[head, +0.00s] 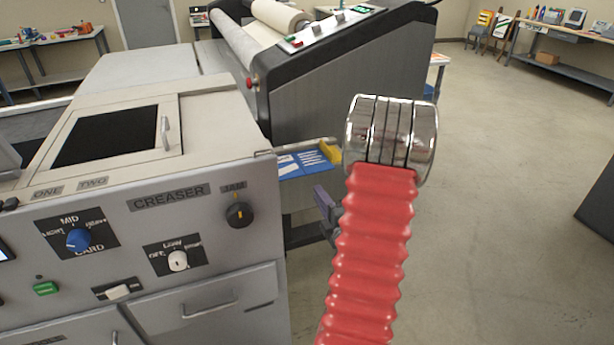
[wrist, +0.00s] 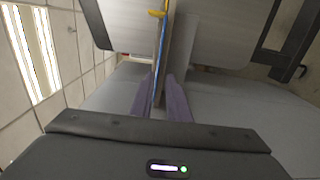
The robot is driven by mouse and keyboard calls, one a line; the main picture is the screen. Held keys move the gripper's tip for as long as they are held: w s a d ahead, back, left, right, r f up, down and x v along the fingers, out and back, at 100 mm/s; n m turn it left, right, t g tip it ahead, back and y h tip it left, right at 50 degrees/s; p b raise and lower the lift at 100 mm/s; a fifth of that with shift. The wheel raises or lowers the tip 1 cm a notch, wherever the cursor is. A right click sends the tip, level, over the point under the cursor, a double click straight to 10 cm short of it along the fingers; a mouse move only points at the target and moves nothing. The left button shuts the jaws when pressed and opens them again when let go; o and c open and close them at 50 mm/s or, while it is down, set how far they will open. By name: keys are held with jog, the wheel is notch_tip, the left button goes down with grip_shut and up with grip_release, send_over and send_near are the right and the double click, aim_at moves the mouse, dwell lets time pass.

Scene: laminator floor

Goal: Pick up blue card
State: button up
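A flat blue surface (head: 306,163) with white strips on it shows in the head view, on a shelf beside the creaser. I cannot tell whether it is the blue card or a mat under other cards. In the wrist view a thin blue strip (wrist: 163,45) shows nearly edge-on along the shelf. My gripper (wrist: 159,76) has its purple fingers apart, one on each side of the line of the shelf edge. I cannot tell how far beyond the fingertips the edge is. In the head view the gripper (head: 322,200) is just below the shelf's front, partly hidden by my red arm.
A yellow piece (head: 331,151) sits at the shelf's right end. The grey creaser (head: 215,240) stands close on the left, and the large laminator (head: 345,85) rises behind the shelf. Open floor (head: 500,200) lies to the right. Workbenches stand along the far walls.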

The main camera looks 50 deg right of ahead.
aim_at(308, 172)
jog(key=shift+w, duration=0.1)
jog(key=shift+x, duration=4.9)
jog(key=c, duration=0.4)
jog(key=shift+f, duration=0.1)
jog(key=shift+r, duration=1.35)
jog(key=s+a+r, duration=0.5)
jog(key=s+a, duration=0.2)
jog(key=s, duration=0.5)
